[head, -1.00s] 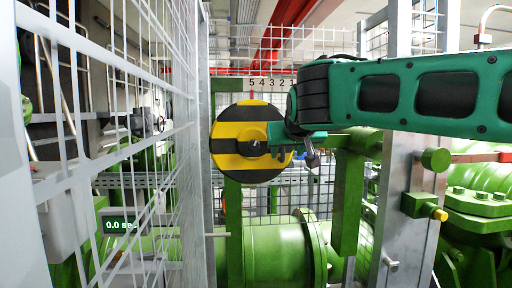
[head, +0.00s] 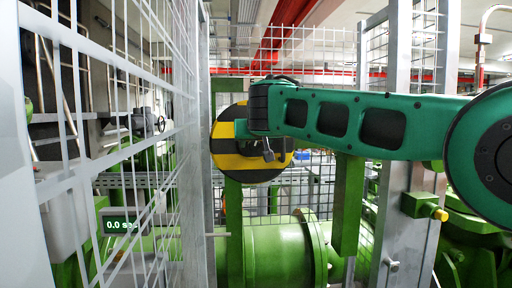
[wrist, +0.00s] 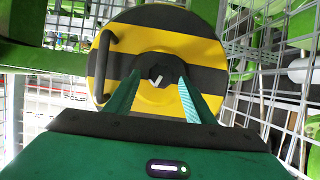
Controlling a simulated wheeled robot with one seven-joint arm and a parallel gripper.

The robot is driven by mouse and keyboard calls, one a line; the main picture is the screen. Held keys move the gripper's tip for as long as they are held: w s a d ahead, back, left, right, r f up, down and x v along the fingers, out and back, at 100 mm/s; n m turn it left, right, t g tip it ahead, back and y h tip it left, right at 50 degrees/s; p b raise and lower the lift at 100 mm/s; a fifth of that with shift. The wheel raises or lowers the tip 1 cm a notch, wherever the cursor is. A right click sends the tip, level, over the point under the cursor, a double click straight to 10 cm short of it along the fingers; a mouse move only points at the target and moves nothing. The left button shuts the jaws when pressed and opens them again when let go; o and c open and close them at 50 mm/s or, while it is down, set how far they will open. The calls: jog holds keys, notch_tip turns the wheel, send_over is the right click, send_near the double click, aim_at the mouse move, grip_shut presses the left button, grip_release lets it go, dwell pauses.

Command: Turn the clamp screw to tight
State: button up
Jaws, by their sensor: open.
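A round disc with yellow and black stripes (head: 228,164) stands upright in the head view, partly hidden by my arm. It fills the upper middle of the wrist view (wrist: 205,48), with a black curved handle (wrist: 103,65) at its left. A small grey screw head (wrist: 157,74) shows in the dark hub at its centre; I take it for the clamp screw. My gripper (wrist: 159,80) is open, its two fingers apart on either side of the hub as seen from the wrist. I cannot tell whether they touch it. My arm hides the hub in the head view.
A white mesh fence (head: 150,150) runs along the left. A grey post (head: 405,180) stands at the right, with a yellow-tipped green fitting (head: 425,207). A large green pipe (head: 280,250) lies below the disc. A small display (head: 120,224) reads 0.0 at the left.

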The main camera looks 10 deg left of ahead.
jog(key=shift+w+a+f, duration=0.15)
jog(key=shift+w+f, duration=0.05)
jog(key=shift+w, duration=0.35)
jog(key=c, duration=1.1)
jog(key=shift+o, duration=0.2)
